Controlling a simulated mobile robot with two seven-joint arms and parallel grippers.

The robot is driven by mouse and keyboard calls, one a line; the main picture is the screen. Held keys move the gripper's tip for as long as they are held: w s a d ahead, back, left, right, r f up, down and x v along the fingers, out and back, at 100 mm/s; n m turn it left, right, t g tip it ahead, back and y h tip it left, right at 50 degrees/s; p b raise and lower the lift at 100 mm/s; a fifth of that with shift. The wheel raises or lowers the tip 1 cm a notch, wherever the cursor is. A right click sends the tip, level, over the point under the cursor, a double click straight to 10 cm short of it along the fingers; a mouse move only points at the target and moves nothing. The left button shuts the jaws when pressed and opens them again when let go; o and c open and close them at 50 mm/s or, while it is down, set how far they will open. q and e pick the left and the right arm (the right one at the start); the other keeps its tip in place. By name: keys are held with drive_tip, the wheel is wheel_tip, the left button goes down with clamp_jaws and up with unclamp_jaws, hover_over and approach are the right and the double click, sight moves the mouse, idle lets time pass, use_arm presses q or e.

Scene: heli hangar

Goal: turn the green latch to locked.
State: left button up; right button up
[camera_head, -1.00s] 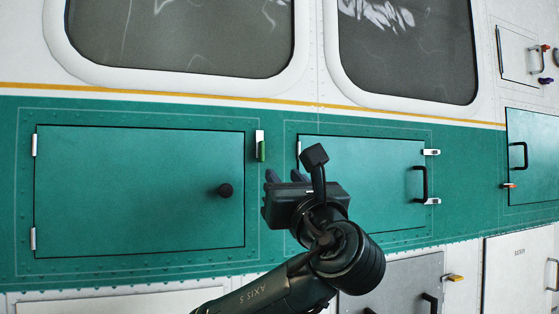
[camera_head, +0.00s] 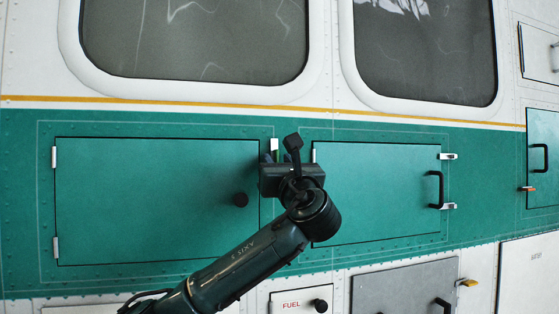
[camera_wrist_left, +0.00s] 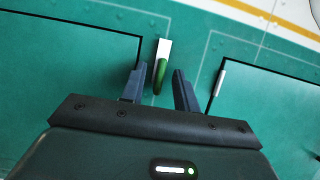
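The green latch (camera_wrist_left: 160,76) shows in the left wrist view as a short green handle hanging below a white plate (camera_wrist_left: 164,48). In the head view the plate (camera_head: 274,145) shows at the upper right corner of the left teal door, and the green handle is mostly hidden by my gripper. My left gripper (camera_wrist_left: 158,82) is open, with one dark finger on each side of the green handle. A gap shows between the handle and each finger. Whether the fingertips reach the panel I cannot tell. My right gripper is in neither view.
The left teal door (camera_head: 150,205) has a black round knob (camera_head: 240,200). The right teal door (camera_head: 385,190) has a black handle (camera_head: 434,190) and two white latches. Below are a small FUEL door (camera_head: 300,301) and a grey door (camera_head: 405,290). Windows are above.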

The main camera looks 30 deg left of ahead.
use_arm(q)
clamp_jaws()
drive_tip(key=shift+n, duration=0.7)
drive_tip(key=n+g+y+b, duration=0.1)
drive_tip(key=n, duration=0.2)
drive_tip(key=shift+w+d+f+g, duration=0.1)
drive_tip(key=shift+g, duration=0.2)
drive_tip(key=n+g, duration=0.1)
drive_tip(key=n, duration=0.1)
drive_tip(key=n+g+y+b, duration=0.1)
drive_tip(key=n, duration=0.2)
drive_tip(key=shift+g, duration=0.3)
drive_tip(key=n+g, duration=0.1)
drive_tip(key=n, duration=0.1)
drive_tip(key=n+g, duration=0.1)
drive_tip(key=n, duration=0.1)
drive_tip(key=n+g, duration=0.1)
drive_tip(key=n, duration=0.2)
drive_tip(key=shift+w+d+r, duration=0.1)
drive_tip(key=shift+r, duration=0.15)
drive_tip(key=n+h+p, duration=0.1)
drive_tip(key=n, duration=0.2)
drive_tip(key=n+g+h+p, duration=0.1)
drive_tip(key=n, duration=0.2)
drive_tip(key=shift+r+g, duration=0.1)
drive_tip(key=shift+g, duration=0.2)
